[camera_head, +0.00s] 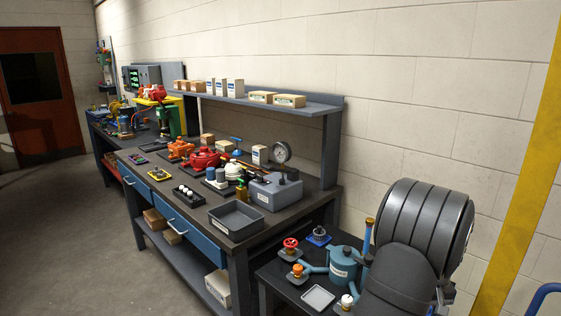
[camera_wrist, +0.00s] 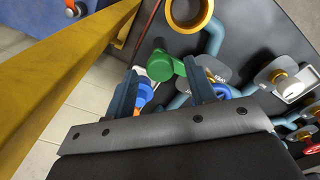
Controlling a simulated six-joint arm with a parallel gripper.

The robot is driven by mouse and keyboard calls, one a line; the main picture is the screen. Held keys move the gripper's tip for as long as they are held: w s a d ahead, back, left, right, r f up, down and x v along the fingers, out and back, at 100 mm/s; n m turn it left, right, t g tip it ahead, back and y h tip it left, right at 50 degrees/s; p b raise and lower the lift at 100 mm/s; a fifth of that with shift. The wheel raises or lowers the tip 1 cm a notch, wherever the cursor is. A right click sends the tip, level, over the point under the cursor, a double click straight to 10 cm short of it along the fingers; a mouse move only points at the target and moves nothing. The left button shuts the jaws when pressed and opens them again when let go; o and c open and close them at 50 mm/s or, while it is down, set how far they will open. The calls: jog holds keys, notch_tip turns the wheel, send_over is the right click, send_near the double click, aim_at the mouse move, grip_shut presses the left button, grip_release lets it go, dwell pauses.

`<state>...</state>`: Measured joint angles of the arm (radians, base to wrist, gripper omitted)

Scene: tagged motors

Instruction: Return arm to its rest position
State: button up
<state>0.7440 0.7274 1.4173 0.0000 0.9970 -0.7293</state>
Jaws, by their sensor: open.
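My gripper (camera_wrist: 160,72) shows in the wrist view with its two blue-grey fingers apart. A green fitting (camera_wrist: 168,65) appears in the gap between them; I cannot tell how near it is or whether a finger touches it. A blue and white part (camera_wrist: 143,95) is partly hidden near the left finger. In the head view my dark, ribbed arm covers the right side of the small dark table (camera_head: 290,292), and my gripper is hidden there.
The small table carries a teal pot (camera_head: 344,264), a red handwheel (camera_head: 290,243) and a small tray (camera_head: 317,297). A long workbench (camera_head: 240,241) with a grey bin (camera_head: 236,218) stands to the left. A yellow post (camera_head: 520,170) rises at the right.

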notch_tip(320, 180, up, 16)
notch_tip(320, 180, down, 17)
jog(key=shift+f, duration=0.1)
jog(key=shift+r+n, duration=0.3)
jog(key=shift+n, duration=0.5)
jog(key=n, duration=1.1)
jog(key=shift+n, duration=2.2)
